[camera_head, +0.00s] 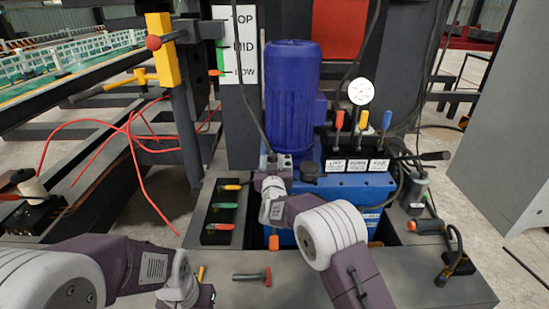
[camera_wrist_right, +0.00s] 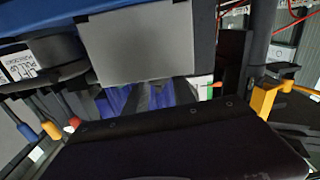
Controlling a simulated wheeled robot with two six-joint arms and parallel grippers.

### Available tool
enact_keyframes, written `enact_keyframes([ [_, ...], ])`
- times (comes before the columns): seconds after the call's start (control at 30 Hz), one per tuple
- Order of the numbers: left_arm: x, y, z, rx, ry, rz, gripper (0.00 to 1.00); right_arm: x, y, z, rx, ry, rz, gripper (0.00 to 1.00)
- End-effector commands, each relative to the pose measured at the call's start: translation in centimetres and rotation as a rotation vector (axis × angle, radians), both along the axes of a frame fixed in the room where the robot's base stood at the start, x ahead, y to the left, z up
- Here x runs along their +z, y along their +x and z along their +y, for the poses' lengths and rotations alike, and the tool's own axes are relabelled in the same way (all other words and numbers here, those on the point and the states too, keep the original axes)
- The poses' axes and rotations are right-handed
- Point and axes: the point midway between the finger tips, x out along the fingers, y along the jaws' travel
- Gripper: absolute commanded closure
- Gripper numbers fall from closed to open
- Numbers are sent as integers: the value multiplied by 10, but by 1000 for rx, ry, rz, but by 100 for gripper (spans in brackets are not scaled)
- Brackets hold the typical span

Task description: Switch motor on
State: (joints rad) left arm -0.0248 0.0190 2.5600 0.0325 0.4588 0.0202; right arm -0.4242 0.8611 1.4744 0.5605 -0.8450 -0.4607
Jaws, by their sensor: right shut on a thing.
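The blue motor (camera_head: 292,95) stands upright on the blue pump unit (camera_head: 345,187) in the head view. Its ribbed blue side also shows in the wrist view (camera_wrist_right: 140,97). My right gripper (camera_head: 272,165) is at the motor's foot, on its near left side. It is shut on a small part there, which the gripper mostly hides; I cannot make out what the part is. A grey box face (camera_wrist_right: 150,45) is close ahead in the wrist view. My left gripper (camera_head: 195,298) is low at the bottom edge, and its fingers do not show clearly.
Red, yellow and blue levers (camera_head: 363,125) with labels stand right of the motor, below a round gauge (camera_head: 361,91). A rack with coloured-handled tools (camera_head: 220,212) is left of the pump. A red-handled tool (camera_head: 252,277) lies in front. Red cables (camera_head: 135,140) hang at left.

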Motion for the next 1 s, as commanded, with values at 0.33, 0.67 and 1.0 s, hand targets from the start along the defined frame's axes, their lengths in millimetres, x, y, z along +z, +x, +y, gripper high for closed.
enact_keyframes([
  [0.33, -30, 0, 0, 0, 0, 0, 64, -6, 1, 7, -233, 6, -7, 100],
  [0.67, -66, 0, 0, 0, 0, 0, 64, -2, 2, 8, -331, 3, -6, 100],
  [1.0, -69, 0, 0, 0, 0, 0, 64, 3, 2, 8, -349, -1, -5, 100],
])
